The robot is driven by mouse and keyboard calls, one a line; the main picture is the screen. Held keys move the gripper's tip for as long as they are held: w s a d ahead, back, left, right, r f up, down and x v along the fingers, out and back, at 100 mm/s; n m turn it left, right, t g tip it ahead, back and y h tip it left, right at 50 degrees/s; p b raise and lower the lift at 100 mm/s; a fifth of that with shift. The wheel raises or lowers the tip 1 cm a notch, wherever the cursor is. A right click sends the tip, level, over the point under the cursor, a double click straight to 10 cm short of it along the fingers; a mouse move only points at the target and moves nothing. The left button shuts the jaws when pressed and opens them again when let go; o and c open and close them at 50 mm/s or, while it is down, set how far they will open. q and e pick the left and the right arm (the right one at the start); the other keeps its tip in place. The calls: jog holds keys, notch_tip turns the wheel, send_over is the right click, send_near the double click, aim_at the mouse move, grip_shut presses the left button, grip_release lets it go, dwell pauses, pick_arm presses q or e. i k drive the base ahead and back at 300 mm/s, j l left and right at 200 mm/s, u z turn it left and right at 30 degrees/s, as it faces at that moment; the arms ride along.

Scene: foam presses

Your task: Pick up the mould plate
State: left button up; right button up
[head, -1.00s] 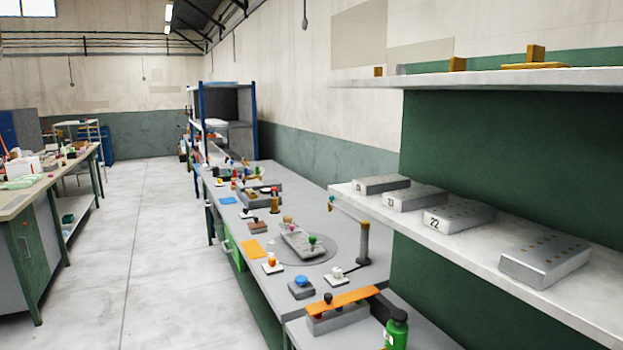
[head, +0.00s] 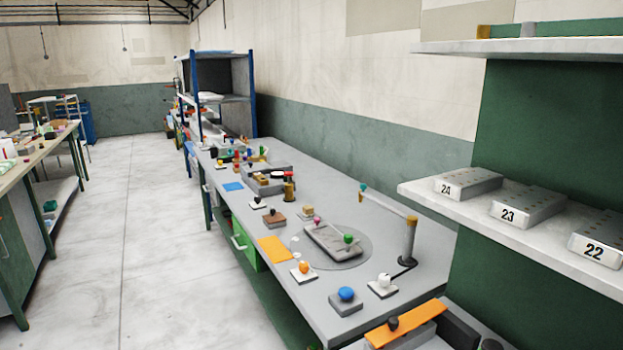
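On the shelf at the right stand grey metal blocks with rows of small holes on top, numbered 24 (head: 467,184), 23 (head: 529,206) and 22 (head: 598,246). Block 22 is cut off by the picture's right edge. I cannot tell which of these is the mould plate. Neither of my grippers is in view.
The long grey bench (head: 424,236) carries several knobbed pieces, an orange sheet (head: 275,249) and a lamp-like arm on a post (head: 409,240). A white shelf (head: 450,208) juts out at the right. The floor aisle (head: 150,220) at the left is clear.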

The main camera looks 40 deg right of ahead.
aim_at(459, 186)
jog(key=i+z, duration=0.1)
jog(key=i, duration=0.8)
jog(key=i+z, duration=0.25)
jog(key=z, duration=0.15)
jog(key=i+j+z, duration=0.2)
jog(key=z, duration=0.15)
jog(key=i+j+z, duration=0.15)
jog(key=z, duration=0.25)
jog(key=i+j+z, duration=0.2)
jog(key=z, duration=0.15)
